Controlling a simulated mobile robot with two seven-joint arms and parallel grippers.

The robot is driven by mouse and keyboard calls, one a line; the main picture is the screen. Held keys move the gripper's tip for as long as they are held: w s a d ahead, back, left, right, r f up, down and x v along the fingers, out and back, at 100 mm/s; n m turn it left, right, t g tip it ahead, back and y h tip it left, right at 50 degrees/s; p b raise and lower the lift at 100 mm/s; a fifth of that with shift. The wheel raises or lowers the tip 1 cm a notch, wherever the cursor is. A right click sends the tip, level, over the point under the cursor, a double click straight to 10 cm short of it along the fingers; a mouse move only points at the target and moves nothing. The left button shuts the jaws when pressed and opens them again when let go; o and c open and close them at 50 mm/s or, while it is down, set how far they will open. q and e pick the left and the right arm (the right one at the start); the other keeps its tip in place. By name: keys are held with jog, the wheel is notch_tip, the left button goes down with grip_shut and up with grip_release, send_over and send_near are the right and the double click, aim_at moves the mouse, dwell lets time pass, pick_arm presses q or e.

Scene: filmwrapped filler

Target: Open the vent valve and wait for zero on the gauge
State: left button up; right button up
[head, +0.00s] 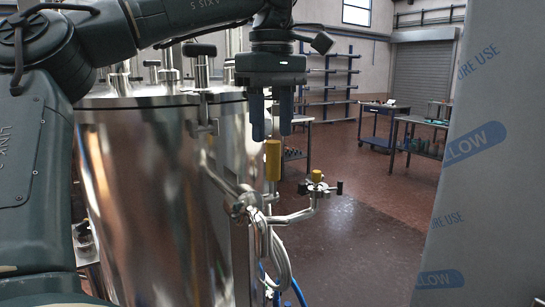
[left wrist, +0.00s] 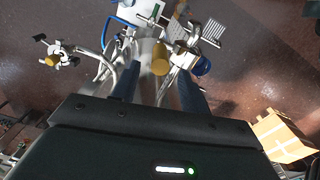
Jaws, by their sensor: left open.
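A yellow upright cylindrical handle (head: 272,160) stands on the metal pipework at the right side of the steel tank. My left gripper (head: 271,134) points down right above it, with its two blue fingers apart. In the left wrist view the yellow handle (left wrist: 160,58) appears between the fingers (left wrist: 157,62); I see no contact. A smaller yellow knob (head: 318,176) sits on a side branch to the right, and it also shows in the left wrist view (left wrist: 50,61). I cannot tell which one is the vent valve. No gauge face is readable. My right gripper is not in view.
The shiny steel tank (head: 165,200) fills the left, with clamps on its lid. A grey film-wrapped panel (head: 480,190) stands close on the right. Blue hoses (head: 297,291) hang below the pipework. Workbenches and a shelf (head: 330,85) stand far back; the floor between is open.

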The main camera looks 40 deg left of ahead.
aim_at(273, 173)
pick_arm(q)
notch_tip(273, 173, down, 6)
jog(key=shift+f, duration=0.1)
jog(key=shift+c, duration=0.2)
grip_shut()
dwell(0.4)
